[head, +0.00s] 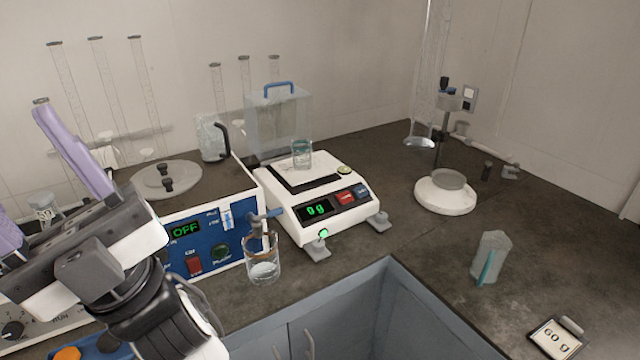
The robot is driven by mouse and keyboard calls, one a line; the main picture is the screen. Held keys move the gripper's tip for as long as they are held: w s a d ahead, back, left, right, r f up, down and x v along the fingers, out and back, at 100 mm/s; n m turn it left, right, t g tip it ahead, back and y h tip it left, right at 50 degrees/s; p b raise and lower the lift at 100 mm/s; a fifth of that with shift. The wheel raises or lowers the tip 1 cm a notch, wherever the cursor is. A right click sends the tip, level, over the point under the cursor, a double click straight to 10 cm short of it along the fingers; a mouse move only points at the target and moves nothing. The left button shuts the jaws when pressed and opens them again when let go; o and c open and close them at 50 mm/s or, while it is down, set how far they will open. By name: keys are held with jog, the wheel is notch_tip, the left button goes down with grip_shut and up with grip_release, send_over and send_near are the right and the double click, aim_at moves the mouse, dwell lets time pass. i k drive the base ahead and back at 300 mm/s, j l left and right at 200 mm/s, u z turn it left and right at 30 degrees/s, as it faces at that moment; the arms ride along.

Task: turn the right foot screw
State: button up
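A white balance (325,200) stands on the dark bench with a green display reading "0 g". Its right foot screw (379,222) is a grey foot at the front right corner, resting on the bench. The left foot (318,250) is at the front corner nearer me, below a lit green spot. A small round level (344,170) sits on the balance's top, too small to read. My gripper (22,165) has purple fingers spread wide apart. It is open and empty at the far left, well away from the balance. One fingertip is cut off by the picture edge.
A glass beaker (302,154) stands on the balance pan. Left of it is a blue-fronted bath (205,245) reading "OFF", with a beaker (263,268) before it. A white-based stand (445,194) is at right. An open recess (380,310) lies in front.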

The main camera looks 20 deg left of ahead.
aim_at(381, 217)
jog(key=i+l+u, duration=0.1)
jog(key=i+l, duration=0.2)
jog(key=i, duration=0.2)
jog(key=i+l+u, duration=0.1)
jog(key=i+l, duration=0.25)
jog(key=i, duration=0.15)
